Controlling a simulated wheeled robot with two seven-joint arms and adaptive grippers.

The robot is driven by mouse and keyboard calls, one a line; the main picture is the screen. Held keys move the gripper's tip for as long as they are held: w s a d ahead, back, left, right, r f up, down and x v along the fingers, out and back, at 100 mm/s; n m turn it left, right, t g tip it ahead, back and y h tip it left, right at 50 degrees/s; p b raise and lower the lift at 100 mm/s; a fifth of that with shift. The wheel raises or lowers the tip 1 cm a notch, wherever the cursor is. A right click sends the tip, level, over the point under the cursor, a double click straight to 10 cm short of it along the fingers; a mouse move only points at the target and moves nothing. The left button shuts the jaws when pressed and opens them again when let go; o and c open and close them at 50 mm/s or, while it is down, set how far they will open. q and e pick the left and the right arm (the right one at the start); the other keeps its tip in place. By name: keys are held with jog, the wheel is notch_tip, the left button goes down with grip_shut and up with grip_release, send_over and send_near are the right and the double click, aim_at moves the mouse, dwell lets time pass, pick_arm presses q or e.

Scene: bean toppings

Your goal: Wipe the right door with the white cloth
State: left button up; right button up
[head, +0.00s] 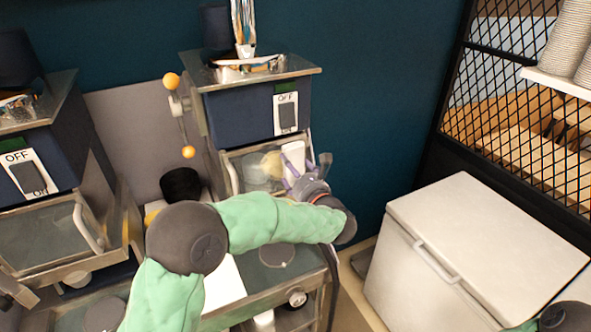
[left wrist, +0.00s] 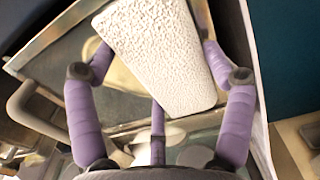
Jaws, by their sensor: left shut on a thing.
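The white cloth (head: 293,156) is a pale, folded, textured block; it also shows large in the left wrist view (left wrist: 160,50). My left gripper (head: 300,177) has its purple fingers closed around the cloth, and the fingers show on both sides of it in the left wrist view (left wrist: 157,62). The right door (head: 236,156) is a glass panel in a metal frame on the right machine. The cloth is in front of its right part; I cannot tell whether they touch. The door's handle shows at the left of the wrist view (left wrist: 30,115). My right gripper is out of view.
A white chest (head: 470,235) stands to the right on the floor. The left machine (head: 60,150) has a similar door. A switch marked OFF (head: 287,113) is above the right door. A dark cup (head: 181,184) stands between the machines. A mesh cabinet (head: 525,110) is at the far right.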

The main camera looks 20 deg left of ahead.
aim_at(278, 160)
pick_arm(q)
jog(key=shift+s+a+b, duration=0.7)
jog(key=shift+s+a, duration=1.45)
jog(key=shift+s, duration=0.3)
jog(key=shift+s+a+b, duration=0.45)
jog(key=shift+s+a, duration=0.65)
jog(key=shift+s, duration=0.15)
jog(key=shift+r+p, duration=0.65)
jog(key=shift+r, duration=0.4)
jog(key=shift+w+d+f, duration=0.1)
jog(key=shift+w+d, duration=0.55)
jog(key=shift+w, duration=0.1)
jog(key=shift+w+d, duration=1.65)
jog(key=shift+w, duration=0.15)
jog(key=shift+w+d+p, duration=0.15)
jog(key=shift+w+d, duration=0.45)
jog(key=shift+w, duration=0.15)
jog(key=shift+w+d+p, duration=0.15)
jog(key=shift+w+d, duration=0.4)
jog(key=shift+w, duration=0.2)
